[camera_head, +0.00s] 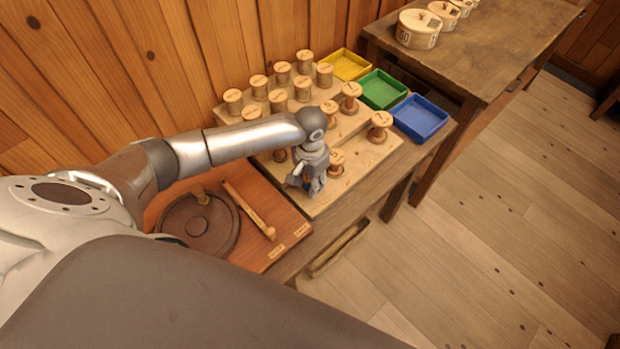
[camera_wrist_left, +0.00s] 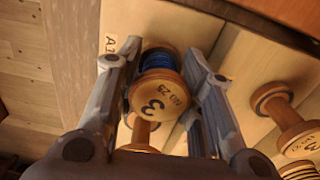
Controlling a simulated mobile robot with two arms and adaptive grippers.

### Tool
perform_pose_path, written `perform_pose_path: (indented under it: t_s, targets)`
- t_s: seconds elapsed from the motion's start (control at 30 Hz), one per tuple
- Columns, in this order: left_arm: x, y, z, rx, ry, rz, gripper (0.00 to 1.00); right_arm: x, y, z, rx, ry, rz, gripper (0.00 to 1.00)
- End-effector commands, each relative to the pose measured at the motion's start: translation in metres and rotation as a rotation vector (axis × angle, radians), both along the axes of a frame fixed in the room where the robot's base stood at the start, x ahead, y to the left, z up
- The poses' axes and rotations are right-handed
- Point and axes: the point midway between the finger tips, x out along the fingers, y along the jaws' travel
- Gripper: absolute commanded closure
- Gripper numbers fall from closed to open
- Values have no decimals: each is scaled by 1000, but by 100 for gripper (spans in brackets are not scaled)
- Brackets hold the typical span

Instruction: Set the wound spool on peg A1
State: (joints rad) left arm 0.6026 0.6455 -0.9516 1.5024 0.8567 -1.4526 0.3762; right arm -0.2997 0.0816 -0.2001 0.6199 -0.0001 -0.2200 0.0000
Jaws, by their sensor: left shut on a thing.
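My left gripper (camera_head: 314,184) is shut on the wound spool (camera_wrist_left: 158,90), a wooden spool with blue thread and a "3" on its end. The gripper's fingers (camera_wrist_left: 165,62) stand on both sides of the spool in the wrist view. In the head view the spool is mostly hidden by the gripper. It is over the near corner of the pegboard (camera_head: 325,204). An "A1" label (camera_wrist_left: 110,42) shows on the board beside it. Peg A1 itself is hidden, and I cannot tell whether the spool touches it. My right gripper is not in view.
Bare spools stand close by, one at the right (camera_head: 336,160) and others (camera_head: 379,124) farther along. Several wooden cylinders (camera_head: 303,88) stand at the back. Yellow (camera_head: 350,64), green (camera_head: 383,88) and blue (camera_head: 420,117) trays lie beyond. An orange board (camera_head: 285,243) with a round disc lies nearer.

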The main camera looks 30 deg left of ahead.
Motion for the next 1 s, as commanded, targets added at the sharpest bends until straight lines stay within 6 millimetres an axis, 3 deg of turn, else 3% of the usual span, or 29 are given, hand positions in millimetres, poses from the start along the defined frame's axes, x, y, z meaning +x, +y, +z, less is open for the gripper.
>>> perform_pose_path:
  t_s: [0.93,0.97,1.0]
  targets:
    - [0,0,-13,0,1,1,83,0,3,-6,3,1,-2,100]
    - [0,0,-12,0,0,1,62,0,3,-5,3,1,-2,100]
    - [0,0,-12,0,0,1,57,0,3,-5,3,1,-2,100]
